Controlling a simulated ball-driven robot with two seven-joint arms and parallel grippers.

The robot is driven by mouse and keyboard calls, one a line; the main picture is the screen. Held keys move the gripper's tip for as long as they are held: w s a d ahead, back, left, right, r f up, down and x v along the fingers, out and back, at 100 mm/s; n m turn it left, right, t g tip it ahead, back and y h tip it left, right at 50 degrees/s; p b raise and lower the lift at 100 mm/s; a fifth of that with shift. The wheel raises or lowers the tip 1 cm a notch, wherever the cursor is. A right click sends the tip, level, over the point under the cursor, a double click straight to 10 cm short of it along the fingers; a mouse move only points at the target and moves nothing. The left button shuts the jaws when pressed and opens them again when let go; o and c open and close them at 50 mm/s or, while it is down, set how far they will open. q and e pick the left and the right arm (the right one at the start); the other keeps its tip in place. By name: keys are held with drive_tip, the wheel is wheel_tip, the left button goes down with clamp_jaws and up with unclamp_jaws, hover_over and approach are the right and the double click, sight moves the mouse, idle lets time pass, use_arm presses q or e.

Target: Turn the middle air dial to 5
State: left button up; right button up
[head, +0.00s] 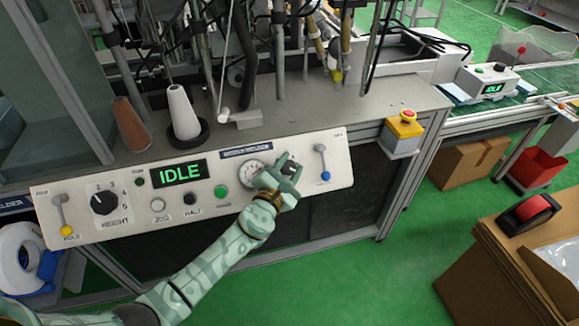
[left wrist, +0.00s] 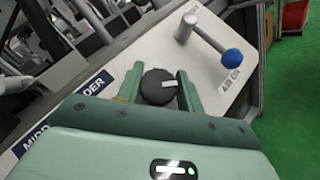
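The middle air dial is a round black knob (left wrist: 155,88) with a white pointer mark, on the pale control panel (head: 110,238). In the left wrist view the knob sits between the two green fingers of my left gripper (left wrist: 160,80), which appear to touch it on both sides. In the head view my left gripper (head: 284,171) covers most of the knob (head: 290,168). The dial's numbers are hidden or too small to read. A round white gauge (head: 252,174) is just left of the gripper. My right gripper is not in view.
A blue-tipped lever (head: 323,163) stands right of the dial, close to the fingers; it also shows in the left wrist view (left wrist: 231,57). A black HEIGHT knob (head: 104,202), a green IDLE display (head: 180,172) and several buttons lie left. A red stop button (head: 407,116) is at right.

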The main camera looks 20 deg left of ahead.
use_arm(q)
drive_tip(key=shift+f, duration=0.1)
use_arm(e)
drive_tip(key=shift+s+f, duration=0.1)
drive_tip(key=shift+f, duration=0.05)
use_arm(q)
drive_tip(key=shift+f+n+t+y+b, duration=0.2)
drive_tip(key=shift+n+t+y+b, duration=0.1)
drive_tip(key=shift+n+y+b, duration=0.55)
drive_tip(key=n+y+b, duration=0.3)
drive_tip(key=n+b, duration=0.1)
drive_tip(key=shift+f+t+y, duration=0.1)
drive_tip(key=shift+t+y, duration=0.15)
drive_tip(key=shift+t, duration=0.15)
drive_tip(key=shift+r+n+y+b, duration=0.15)
drive_tip(key=shift+n+y+b, duration=0.6)
drive_tip(key=shift+n+y, duration=0.35)
drive_tip(key=shift+r+n+y+b, duration=0.15)
drive_tip(key=shift+n+y+b, duration=0.55)
drive_tip(key=shift+n+y, duration=0.35)
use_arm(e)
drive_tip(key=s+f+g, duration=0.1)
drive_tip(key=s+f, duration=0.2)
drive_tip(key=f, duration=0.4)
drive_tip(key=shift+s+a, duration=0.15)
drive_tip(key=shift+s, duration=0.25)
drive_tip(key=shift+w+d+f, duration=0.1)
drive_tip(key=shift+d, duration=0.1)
